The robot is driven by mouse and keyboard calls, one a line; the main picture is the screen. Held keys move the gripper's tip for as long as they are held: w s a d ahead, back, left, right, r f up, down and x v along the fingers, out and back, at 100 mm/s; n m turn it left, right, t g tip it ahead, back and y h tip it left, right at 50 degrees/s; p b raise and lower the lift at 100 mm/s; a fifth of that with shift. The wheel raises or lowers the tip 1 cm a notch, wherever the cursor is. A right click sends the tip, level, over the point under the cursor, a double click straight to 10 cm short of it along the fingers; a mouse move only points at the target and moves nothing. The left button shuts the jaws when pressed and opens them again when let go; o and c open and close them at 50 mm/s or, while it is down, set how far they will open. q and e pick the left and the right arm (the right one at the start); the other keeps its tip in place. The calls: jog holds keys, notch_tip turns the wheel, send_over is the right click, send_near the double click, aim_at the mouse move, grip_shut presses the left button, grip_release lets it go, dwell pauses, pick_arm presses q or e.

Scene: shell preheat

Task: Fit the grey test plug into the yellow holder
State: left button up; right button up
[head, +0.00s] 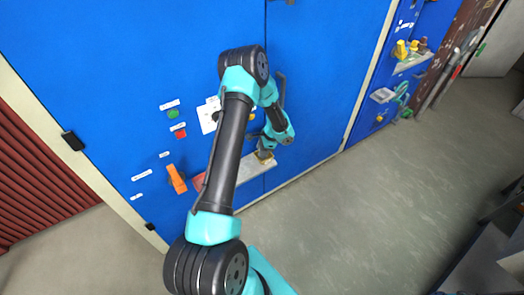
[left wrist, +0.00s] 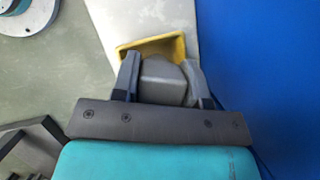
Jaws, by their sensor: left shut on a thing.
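My left gripper (left wrist: 161,72) is shut on the grey test plug (left wrist: 165,92), which sits between its two fingers in the left wrist view. The yellow holder (left wrist: 150,47) is just past the fingertips, its rim showing around the far end of the plug. Whether the plug is inside the holder or only over it cannot be told. In the head view my left gripper (head: 265,152) is small and low over the grey shelf (head: 257,168), and the plug is too small to make out. My right gripper is not in view.
The shelf is fixed to blue cabinet doors (head: 120,60). An orange handle (head: 177,180), a green button (head: 173,114) and a red button (head: 181,134) are left of it. Farther right, another shelf (head: 414,62) bears yellow and dark pieces. Open floor (head: 350,220) lies in front.

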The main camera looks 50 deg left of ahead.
pick_arm(q)
jog(key=shift+f, duration=0.2)
jog(key=shift+f, duration=0.3)
jog(key=o, duration=0.9)
jog(key=shift+o, duration=0.2)
jog(key=shift+r, duration=0.4)
jog(key=v, duration=0.7)
jog(key=shift+r, duration=0.2)
